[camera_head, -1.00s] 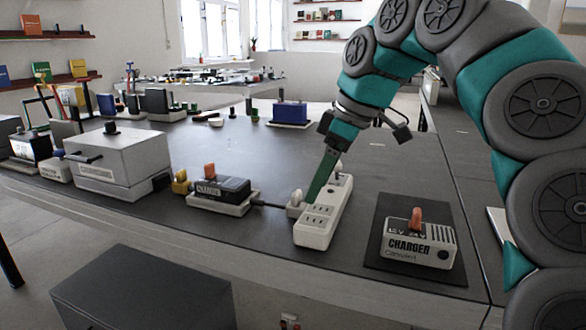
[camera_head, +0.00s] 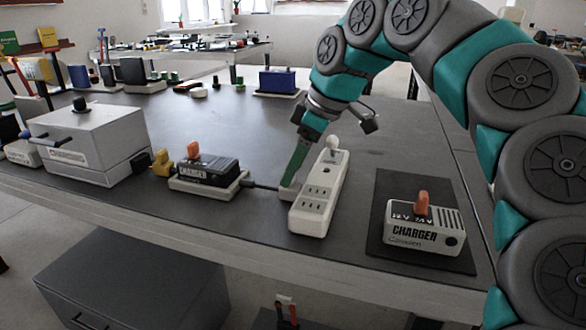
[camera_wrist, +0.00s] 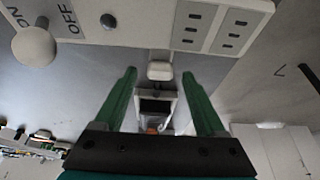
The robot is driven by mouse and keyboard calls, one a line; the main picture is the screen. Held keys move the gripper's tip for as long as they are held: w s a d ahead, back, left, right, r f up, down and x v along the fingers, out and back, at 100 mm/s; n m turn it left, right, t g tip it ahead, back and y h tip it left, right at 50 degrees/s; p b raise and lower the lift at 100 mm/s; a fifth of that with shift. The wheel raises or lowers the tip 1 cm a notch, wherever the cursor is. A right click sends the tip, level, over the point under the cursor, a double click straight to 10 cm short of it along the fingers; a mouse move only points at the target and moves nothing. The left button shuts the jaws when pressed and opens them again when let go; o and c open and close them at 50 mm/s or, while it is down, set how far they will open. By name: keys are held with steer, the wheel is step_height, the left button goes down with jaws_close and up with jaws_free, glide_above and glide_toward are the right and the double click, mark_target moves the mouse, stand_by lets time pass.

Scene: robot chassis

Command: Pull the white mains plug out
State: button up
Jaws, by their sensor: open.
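The white mains plug (camera_head: 287,193) is at the left long side of the white power strip (camera_head: 313,215), partly hidden by my gripper. In the wrist view the plug (camera_wrist: 160,70) is by the strip's edge, with a cord leading from it toward a black charger. I cannot tell how far it is seated. My gripper (camera_head: 289,183) points down at the strip's left side. In the wrist view its two green fingers (camera_wrist: 158,75) are apart, one on each side of the plug's line, with clear gaps. The jaws are open and hold nothing.
The strip carries a round white knob (camera_wrist: 35,47) by ON/OFF markings. The black charger (camera_head: 207,168) lies on a white base to the left. A white charger (camera_head: 425,232) stands on a dark mat (camera_head: 385,240) at right. A grey box (camera_head: 90,140) stands further left.

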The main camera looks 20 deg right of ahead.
steer(key=shift+w+a+f, duration=0.1)
steer(key=shift+a+f, duration=0.1)
steer(key=shift+f, duration=0.35)
steer(key=shift+c, duration=0.2)
jaws_close()
stand_by(1.0)
